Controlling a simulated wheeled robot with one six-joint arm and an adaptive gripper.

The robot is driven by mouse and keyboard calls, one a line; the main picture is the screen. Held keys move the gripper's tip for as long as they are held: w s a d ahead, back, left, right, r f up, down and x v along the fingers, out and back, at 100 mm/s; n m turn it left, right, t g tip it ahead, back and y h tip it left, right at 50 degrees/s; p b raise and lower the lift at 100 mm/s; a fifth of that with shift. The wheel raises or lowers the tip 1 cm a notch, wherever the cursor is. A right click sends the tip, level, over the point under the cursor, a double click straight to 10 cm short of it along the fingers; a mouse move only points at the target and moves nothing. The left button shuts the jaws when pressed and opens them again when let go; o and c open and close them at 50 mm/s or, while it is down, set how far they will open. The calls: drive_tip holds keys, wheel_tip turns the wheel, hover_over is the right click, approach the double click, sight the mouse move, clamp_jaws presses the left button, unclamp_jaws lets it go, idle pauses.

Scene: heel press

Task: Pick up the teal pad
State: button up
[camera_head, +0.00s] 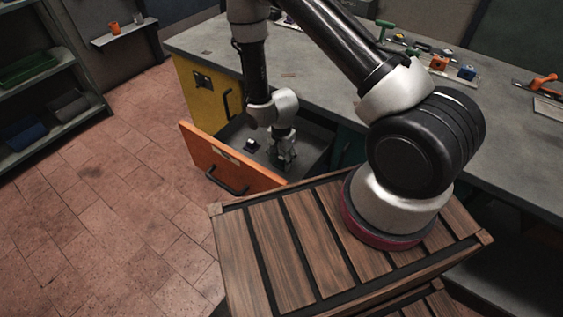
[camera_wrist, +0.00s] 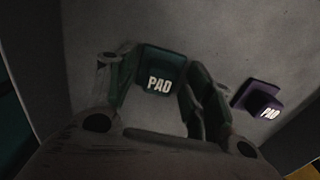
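The teal pad (camera_wrist: 162,80), a dark block with a white label, lies on the grey drawer floor in the wrist view. My gripper (camera_wrist: 160,82) reaches down around it, with one finger on each side of the pad. The fingers stand apart, and I cannot tell whether either touches the pad. In the head view my gripper (camera_head: 281,158) is low inside the open drawer, and it hides the teal pad there.
A purple pad (camera_wrist: 262,102) with a white label lies to the right in the same drawer; it shows small in the head view (camera_head: 250,145). The drawer's orange front (camera_head: 225,160) stands pulled out below the grey worktop (camera_head: 320,90). Several tools lie on the worktop.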

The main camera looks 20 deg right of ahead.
drive_tip(key=c, duration=1)
drive_tip(key=shift+r, duration=0.1)
drive_tip(key=shift+c, duration=0.2)
